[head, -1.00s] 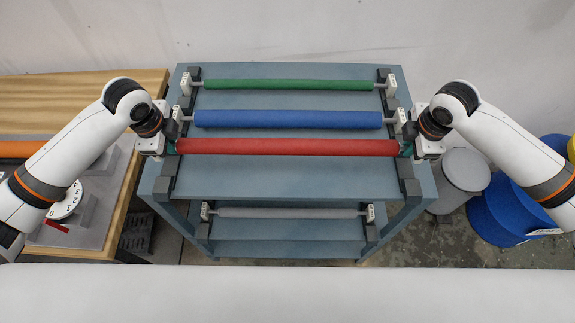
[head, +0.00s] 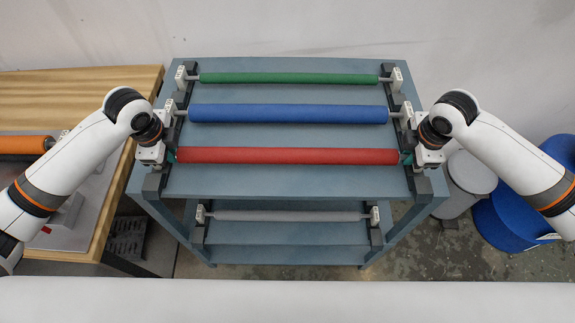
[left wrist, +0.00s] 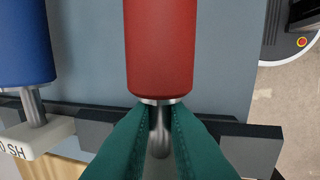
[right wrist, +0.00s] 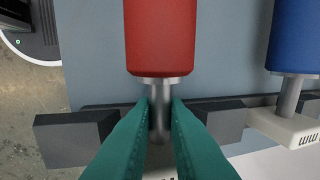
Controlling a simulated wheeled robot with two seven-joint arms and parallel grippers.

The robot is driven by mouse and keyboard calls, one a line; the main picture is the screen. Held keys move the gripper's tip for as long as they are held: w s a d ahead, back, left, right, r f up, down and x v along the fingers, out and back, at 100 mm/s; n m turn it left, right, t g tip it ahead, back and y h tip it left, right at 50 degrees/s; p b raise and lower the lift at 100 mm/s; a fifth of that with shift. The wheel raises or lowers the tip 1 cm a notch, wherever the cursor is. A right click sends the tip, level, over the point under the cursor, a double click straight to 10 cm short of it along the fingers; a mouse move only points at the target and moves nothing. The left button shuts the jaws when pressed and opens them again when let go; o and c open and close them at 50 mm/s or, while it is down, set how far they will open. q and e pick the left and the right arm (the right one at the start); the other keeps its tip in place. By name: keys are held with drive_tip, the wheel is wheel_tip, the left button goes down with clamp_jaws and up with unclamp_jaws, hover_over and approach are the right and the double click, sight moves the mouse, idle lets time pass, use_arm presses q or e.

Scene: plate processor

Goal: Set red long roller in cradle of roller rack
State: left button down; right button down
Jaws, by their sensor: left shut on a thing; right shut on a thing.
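The red long roller (head: 287,156) lies level across the upper part of the roller rack (head: 270,181), in front of the blue roller. My left gripper (head: 172,157) is shut on its left shaft end, and my right gripper (head: 405,157) is shut on its right shaft end. In the left wrist view the green fingers (left wrist: 160,125) pinch the metal shaft below the red body (left wrist: 160,50). In the right wrist view the fingers (right wrist: 160,110) also pinch the shaft, over the dark side rail (right wrist: 75,135). Whether the shaft rests in a cradle is hidden by the fingers.
A blue roller (head: 288,114) and a green roller (head: 288,78) sit in white holders behind. A grey roller (head: 287,216) lies on the lower shelf. A wooden table (head: 85,88) with an orange roller (head: 22,145) stands left; blue barrels (head: 515,222) stand right.

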use_arm(q)
drive_tip(key=shift+f, duration=0.45)
use_arm(e)
drive_tip(key=shift+f, duration=0.45)
use_arm(q)
drive_tip(key=c, duration=1.4)
unclamp_jaws()
drive_tip(key=shift+r, duration=0.2)
drive_tip(key=shift+c, duration=0.2)
use_arm(e)
drive_tip(key=c, duration=1.4)
unclamp_jaws()
drive_tip(key=shift+r, duration=0.2)
drive_tip(key=shift+c, duration=0.2)
drive_tip(key=shift+r, duration=0.1)
use_arm(q)
wheel_tip(320, 180, up, 12)
drive_tip(key=s, duration=0.2)
drive_tip(key=shift+s, duration=0.2)
use_arm(e)
wheel_tip(320, 180, up, 12)
drive_tip(key=s, duration=0.2)
drive_tip(key=shift+s+f, duration=0.2)
drive_tip(key=shift+f, duration=0.05)
use_arm(q)
drive_tip(key=shift+f, duration=0.15)
